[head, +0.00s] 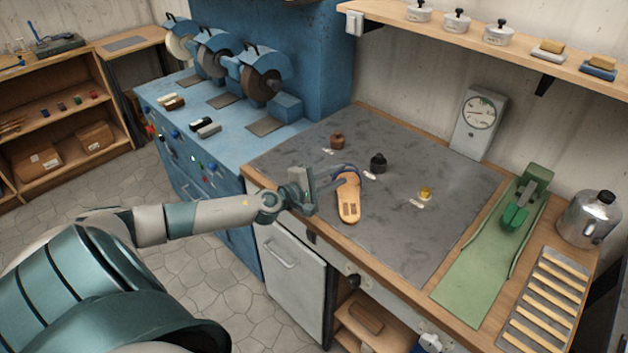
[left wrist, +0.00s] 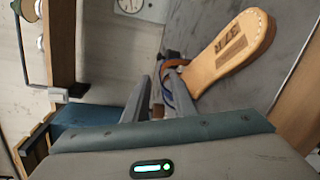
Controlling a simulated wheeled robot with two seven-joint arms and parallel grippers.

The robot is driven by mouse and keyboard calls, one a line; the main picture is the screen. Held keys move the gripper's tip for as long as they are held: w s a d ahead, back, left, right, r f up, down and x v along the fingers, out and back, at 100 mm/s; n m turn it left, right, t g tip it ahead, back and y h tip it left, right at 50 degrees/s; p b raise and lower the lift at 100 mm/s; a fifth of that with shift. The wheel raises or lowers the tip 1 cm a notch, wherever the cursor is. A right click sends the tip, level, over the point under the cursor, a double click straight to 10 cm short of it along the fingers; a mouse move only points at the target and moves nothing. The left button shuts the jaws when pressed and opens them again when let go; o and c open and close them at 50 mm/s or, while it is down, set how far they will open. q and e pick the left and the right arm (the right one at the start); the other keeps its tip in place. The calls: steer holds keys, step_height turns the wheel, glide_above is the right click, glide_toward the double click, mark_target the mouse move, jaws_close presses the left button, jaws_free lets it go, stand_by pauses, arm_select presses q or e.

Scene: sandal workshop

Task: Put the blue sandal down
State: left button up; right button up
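The blue sandal (head: 348,198) has a tan sole with dark stamped marks and a blue strap. My left gripper (head: 326,182) reaches in from the left at the sandal's strap. In the left wrist view the fingers (left wrist: 155,92) are close together at the strap, and the sandal's sole (left wrist: 232,50) extends to the upper right. Whether the sole touches the bench top is unclear. My right gripper is not in view.
A brown jar (head: 337,142), a black jar (head: 378,163) and a small yellow jar (head: 425,193) stand beyond the sandal, each by a white label. A green mat (head: 470,285) with a green tool and a slatted rack (head: 545,300) lie right. Bare grey surface lies between.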

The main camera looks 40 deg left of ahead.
arm_select(q)
steer(key=b+v, duration=0.2)
steer(key=v, duration=0.6)
steer(key=shift+f, duration=0.1)
steer(key=shift+s+r+b, duration=0.25)
steer(key=shift+s+b, duration=0.1)
steer(key=shift+s, duration=0.35)
